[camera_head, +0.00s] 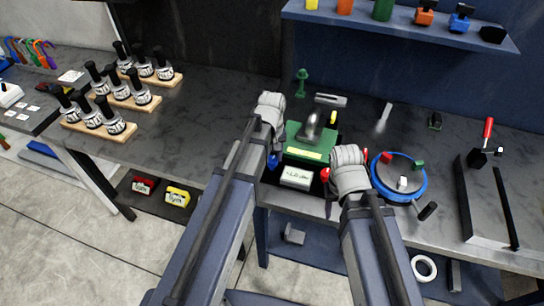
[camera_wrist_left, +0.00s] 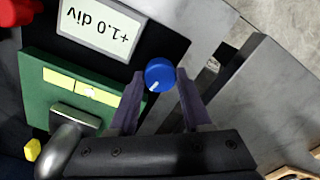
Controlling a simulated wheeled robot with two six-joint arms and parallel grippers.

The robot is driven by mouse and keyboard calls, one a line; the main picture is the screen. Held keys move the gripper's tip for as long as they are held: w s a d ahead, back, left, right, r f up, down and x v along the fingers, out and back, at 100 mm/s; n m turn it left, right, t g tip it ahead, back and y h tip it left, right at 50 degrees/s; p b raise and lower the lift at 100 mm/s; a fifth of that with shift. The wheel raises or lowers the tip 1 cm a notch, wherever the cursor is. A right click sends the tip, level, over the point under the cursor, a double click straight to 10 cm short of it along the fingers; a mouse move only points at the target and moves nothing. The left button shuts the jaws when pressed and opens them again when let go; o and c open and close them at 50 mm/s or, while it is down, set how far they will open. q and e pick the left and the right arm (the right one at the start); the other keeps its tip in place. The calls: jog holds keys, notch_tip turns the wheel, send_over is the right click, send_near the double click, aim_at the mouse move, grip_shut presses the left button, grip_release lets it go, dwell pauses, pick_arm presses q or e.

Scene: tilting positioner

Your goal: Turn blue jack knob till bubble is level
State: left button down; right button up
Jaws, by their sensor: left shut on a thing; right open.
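The positioner has a green plate (camera_head: 297,136) with a yellow level strip (camera_head: 303,153) and a metal arched part on top. In the left wrist view the plate (camera_wrist_left: 38,75) carries the yellow level vial (camera_wrist_left: 80,88); the bubble's position is too small to read. A white display (camera_head: 297,177) on its front reads "+1.0 div", upside down in the left wrist view (camera_wrist_left: 98,28). My left gripper (camera_wrist_left: 160,84) is shut on the blue jack knob (camera_wrist_left: 160,73), which has a white pointer mark. My right gripper (camera_head: 333,186) is open near a red knob (camera_head: 325,174).
A round blue-rimmed turntable (camera_head: 413,197) with small blocks stands to the right. Wooden racks with black-handled pieces (camera_head: 130,94) are at left. A shelf (camera_head: 400,22) runs along the back. A red-handled clamp (camera_head: 487,130) stands far right.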

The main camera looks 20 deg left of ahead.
aim_at(272, 159)
pick_arm(q)
jog(key=m, duration=0.4)
jog(key=shift+m, duration=2.5)
jog(key=shift+c, duration=1.7)
grip_release()
notch_tip(272, 159, up, 8)
jog(key=p, duration=0.8)
jog(key=shift+f, duration=0.1)
